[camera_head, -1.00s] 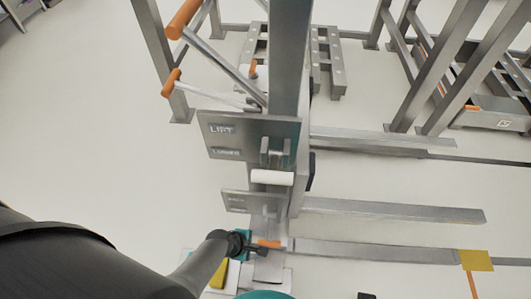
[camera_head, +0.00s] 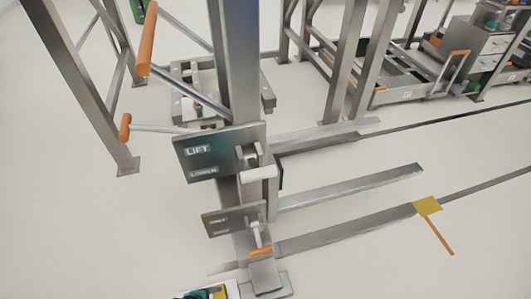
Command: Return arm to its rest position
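The lifting machine's grey mast (camera_head: 234,65) stands upright in the middle. A dark plate with the words LIFT and LOWER (camera_head: 215,152) is fixed to it, with a white-ended lever (camera_head: 258,172) at its right side. A smaller plate (camera_head: 232,221) sits below, its lettering too small to read. An orange-ended pedal or lever (camera_head: 261,251) is near the base. Nothing touches these controls in view.
Metal forks or rails (camera_head: 350,187) extend right along the floor. A yellow plate with an orange handle (camera_head: 428,206) lies at the right. Orange-gripped handles (camera_head: 147,39) stick out left. Frames and a drawer unit (camera_head: 487,45) stand behind. The floor at left is clear.

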